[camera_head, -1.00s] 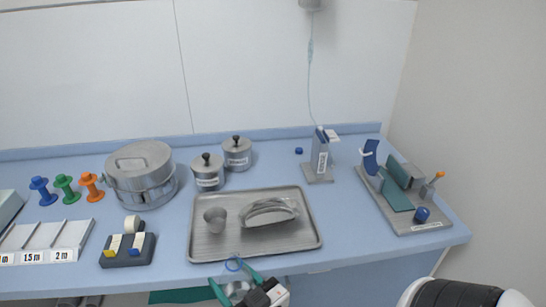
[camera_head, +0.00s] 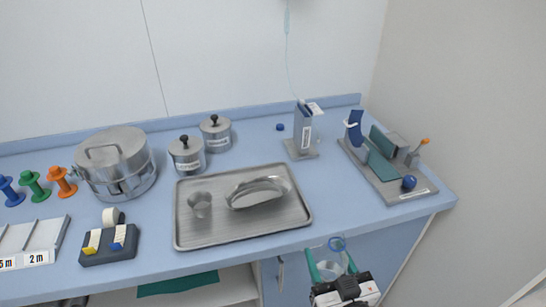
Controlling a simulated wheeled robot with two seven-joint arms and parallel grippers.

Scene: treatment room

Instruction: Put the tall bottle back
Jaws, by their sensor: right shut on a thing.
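My right gripper (camera_head: 331,272) shows at the bottom of the head view, in front of the counter's front edge. Its teal fingers are shut on a clear, greyish thing (camera_head: 330,268) with a blue ring (camera_head: 337,243) at its top. It looks like the tall bottle, seen from above; its lower part is hidden by the gripper. It is apart from the counter. My left gripper is not in view.
On the blue counter (camera_head: 330,210) stand a steel tray (camera_head: 240,236) with a cup and dish, a drum (camera_head: 116,165), two lidded canisters (camera_head: 187,155), a labelled upright stand (camera_head: 304,130) and a rack board (camera_head: 395,185). The counter is clear between tray and rack.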

